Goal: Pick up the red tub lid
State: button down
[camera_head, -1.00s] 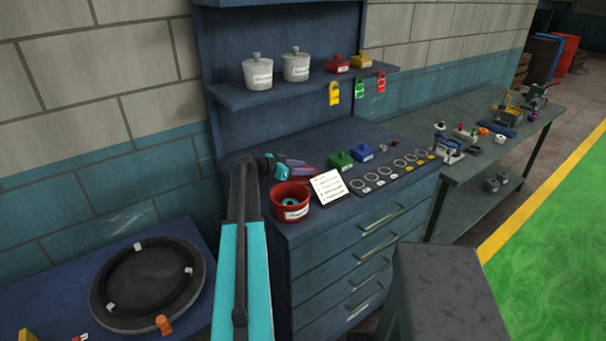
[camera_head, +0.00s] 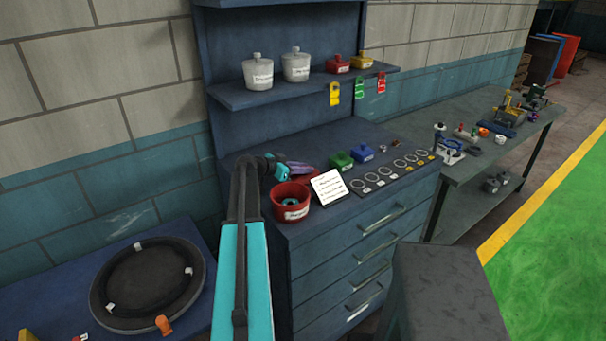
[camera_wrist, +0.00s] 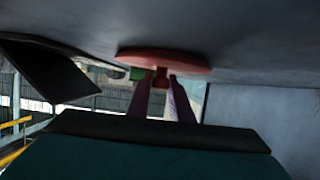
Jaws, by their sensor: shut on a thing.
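The red tub lid (camera_wrist: 185,60) is a flat red disc with a small knob, seen edge-on in the wrist view. My gripper (camera_wrist: 161,82) has its two purple fingers closed on the knob. In the head view, my gripper (camera_head: 300,168) is over the back of the blue bench, just behind the open red tub (camera_head: 290,213). Only a little of the lid shows there, mostly hidden by the fingers. The lid is close to a dark surface in the wrist view; I cannot tell whether they touch. The red tub has a white label and a teal thing inside.
A white card (camera_head: 329,188) stands right of the tub.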

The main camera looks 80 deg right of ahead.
jog(key=shift+r, duration=0.15)
jog(key=shift+r+b, duration=1.95)
jog(key=shift+r, duration=2.95)
